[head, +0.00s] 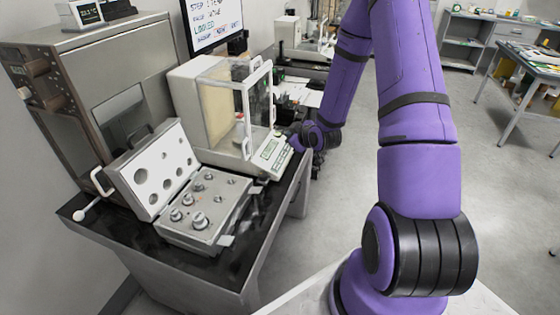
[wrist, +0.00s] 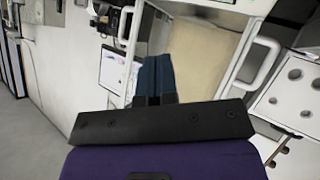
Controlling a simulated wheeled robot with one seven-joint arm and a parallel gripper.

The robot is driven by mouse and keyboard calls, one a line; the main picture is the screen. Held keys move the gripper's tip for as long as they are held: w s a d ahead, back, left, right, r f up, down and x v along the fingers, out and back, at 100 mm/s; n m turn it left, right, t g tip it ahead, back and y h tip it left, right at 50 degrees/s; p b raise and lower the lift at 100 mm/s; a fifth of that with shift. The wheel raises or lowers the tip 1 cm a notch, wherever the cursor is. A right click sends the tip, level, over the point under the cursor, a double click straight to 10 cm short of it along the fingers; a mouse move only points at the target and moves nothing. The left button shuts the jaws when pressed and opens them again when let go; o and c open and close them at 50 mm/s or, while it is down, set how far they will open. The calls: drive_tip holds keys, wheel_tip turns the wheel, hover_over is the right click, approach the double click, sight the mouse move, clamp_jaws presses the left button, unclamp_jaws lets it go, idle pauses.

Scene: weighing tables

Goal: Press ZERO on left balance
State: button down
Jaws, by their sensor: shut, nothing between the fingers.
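The near balance (head: 200,105), the left one in the head view, is a pale box with a clear-walled weighing chamber. Its sloped front panel (head: 268,158) has a small lit display and keys; the key labels are too small to read. My gripper (head: 294,140) is at the right end of this panel, partly hidden by my wrist, and I cannot tell whether it touches a key. In the wrist view, my gripper's dark blue fingers (wrist: 155,58) are together and empty, in front of the balance's beige chamber (wrist: 200,60). The keys are hidden there.
An open weight case (head: 205,208) with metal weights stands left of the balance on the black-topped table (head: 75,208). A second balance (head: 290,35) stands farther back, near a monitor (head: 213,22). Papers (head: 305,95) lie behind my gripper.

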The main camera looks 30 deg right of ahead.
drive_tip(key=shift+w+a+f, duration=0.3)
drive_tip(key=shift+w+f, duration=0.1)
drive_tip(key=shift+f, duration=0.95)
drive_tip(key=shift+w+a+f, duration=0.35)
drive_tip(key=shift+w+f, duration=0.05)
drive_tip(key=shift+f, duration=0.95)
drive_tip(key=shift+w+a+f, duration=0.3)
drive_tip(key=shift+w+f, duration=0.1)
drive_tip(key=shift+f, duration=0.95)
drive_tip(key=shift+f, duration=0.15)
drive_tip(key=shift+w+a+f, duration=0.1)
drive_tip(key=shift+f, duration=0.15)
drive_tip(key=shift+w+f, duration=0.15)
drive_tip(key=shift+f, duration=0.15)
drive_tip(key=shift+r, duration=0.1)
drive_tip(key=shift+s+r, duration=0.25)
drive_tip(key=shift+r, duration=0.35)
drive_tip(key=shift+s+d+r, duration=0.2)
drive_tip(key=shift+s+r, duration=0.05)
drive_tip(key=shift+r, duration=0.55)
drive_tip(key=shift+s+d+r, duration=0.2)
drive_tip(key=shift+d+r, duration=0.05)
drive_tip(key=shift+r, duration=0.5)
drive_tip(key=shift+s+d+r, duration=0.2)
drive_tip(key=shift+s+r, duration=0.05)
drive_tip(key=shift+r, duration=0.55)
